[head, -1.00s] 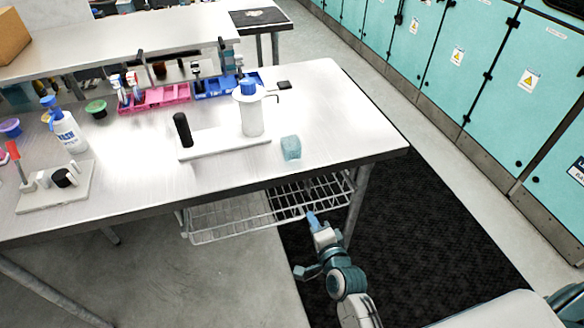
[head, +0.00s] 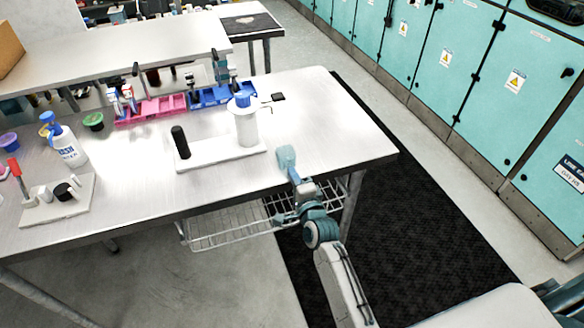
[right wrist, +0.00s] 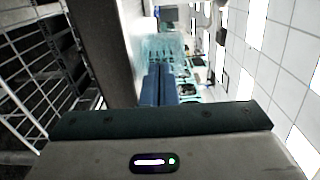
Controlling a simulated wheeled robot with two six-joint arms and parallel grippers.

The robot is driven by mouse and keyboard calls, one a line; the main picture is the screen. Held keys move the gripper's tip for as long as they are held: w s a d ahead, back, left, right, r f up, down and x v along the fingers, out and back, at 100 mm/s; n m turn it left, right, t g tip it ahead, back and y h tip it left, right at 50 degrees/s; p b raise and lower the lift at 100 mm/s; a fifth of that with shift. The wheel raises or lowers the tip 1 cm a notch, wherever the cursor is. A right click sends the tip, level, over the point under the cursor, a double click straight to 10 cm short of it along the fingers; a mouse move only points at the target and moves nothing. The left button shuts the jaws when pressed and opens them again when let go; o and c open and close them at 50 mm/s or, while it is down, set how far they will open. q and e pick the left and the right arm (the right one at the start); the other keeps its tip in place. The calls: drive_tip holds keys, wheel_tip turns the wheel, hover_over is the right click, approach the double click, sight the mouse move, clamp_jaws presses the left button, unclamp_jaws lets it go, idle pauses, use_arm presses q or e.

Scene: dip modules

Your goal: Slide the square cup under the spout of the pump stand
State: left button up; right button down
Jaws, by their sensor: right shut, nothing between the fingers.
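The square cup (head: 286,155), pale translucent teal, stands on the table right of the pump stand's white base (head: 212,154). The stand carries a white pump bottle (head: 245,128) with a blue top and a thin dark spout (head: 265,102) pointing right. The cup is in front of and to the right of the spout. My right gripper (head: 294,176) is shut and empty at the table's front edge, its tips just in front of the cup; I cannot tell if they touch. In the right wrist view the blue fingers (right wrist: 158,86) point at the cup (right wrist: 158,46). My left gripper is not in view.
A black upright post (head: 180,143) stands on the base's left end. Pink (head: 152,108) and blue (head: 208,97) bins line the back. A wash bottle (head: 66,145) and a white board (head: 58,202) with a red-handled tool are at left. The table's right side is clear.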

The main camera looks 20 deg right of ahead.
sight(288, 165)
drive_tip(key=shift+w, duration=0.9)
drive_tip(key=w+p, duration=0.1)
drive_tip(key=w, duration=0.2)
drive_tip(key=shift+a, duration=0.1)
drive_tip(key=shift+w, duration=0.2)
drive_tip(key=shift+s, duration=0.15)
